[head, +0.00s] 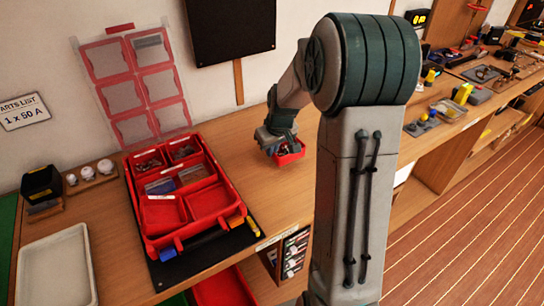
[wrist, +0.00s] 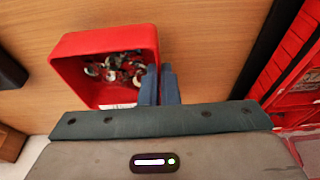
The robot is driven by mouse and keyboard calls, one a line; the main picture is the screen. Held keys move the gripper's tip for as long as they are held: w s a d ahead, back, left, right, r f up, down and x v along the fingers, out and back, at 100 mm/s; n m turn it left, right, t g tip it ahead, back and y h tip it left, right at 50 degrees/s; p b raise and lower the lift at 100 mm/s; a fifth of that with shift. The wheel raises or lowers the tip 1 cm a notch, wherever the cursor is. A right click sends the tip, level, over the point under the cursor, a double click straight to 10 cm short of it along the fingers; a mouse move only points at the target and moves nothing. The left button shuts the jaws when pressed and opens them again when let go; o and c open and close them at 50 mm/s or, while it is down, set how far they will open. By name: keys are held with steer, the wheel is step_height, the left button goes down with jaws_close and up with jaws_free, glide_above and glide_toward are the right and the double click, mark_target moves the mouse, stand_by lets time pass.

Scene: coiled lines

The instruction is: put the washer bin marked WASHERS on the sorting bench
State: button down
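The washer bin is a small red open box (wrist: 75,72) with several metal and dark ring-shaped parts inside. A bit of white shows at its near edge, but I cannot read any marking. My gripper (wrist: 159,74) has its two blue-grey fingers close together on either side of the bin's right wall, shut on it. In the head view the bin (head: 291,157) is under my gripper (head: 279,146), over the wooden sorting bench (head: 262,195). I cannot tell whether the bin's base touches the bench. My gripper hides part of the bin.
A red compartment case (head: 178,243) lies open on a dark mat at left. A pale tray (head: 55,268), a black bin (head: 41,185) and a block with white knobs (head: 90,174) stand farther left. Bare wood lies between the case and my gripper. Tools crowd the bench at right.

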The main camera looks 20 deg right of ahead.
mark_target(272, 158)
steer(key=shift+f, duration=1.85)
steer(key=shift+f, duration=0.1)
steer(key=c, duration=1.7)
jaws_free()
steer(key=v, duration=1.2)
steer(key=s+a+r, duration=0.1)
steer(key=s+a, duration=0.1)
steer(key=s, duration=0.5)
steer(key=s+a+r+m, duration=0.1)
steer(key=s+a, duration=0.2)
steer(key=s, duration=0.4)
steer(key=s+a+r+m, duration=0.1)
steer(key=s+a, duration=0.2)
steer(key=s, duration=0.5)
steer(key=shift+a+h, duration=0.2)
steer(key=shift+h, duration=0.1)
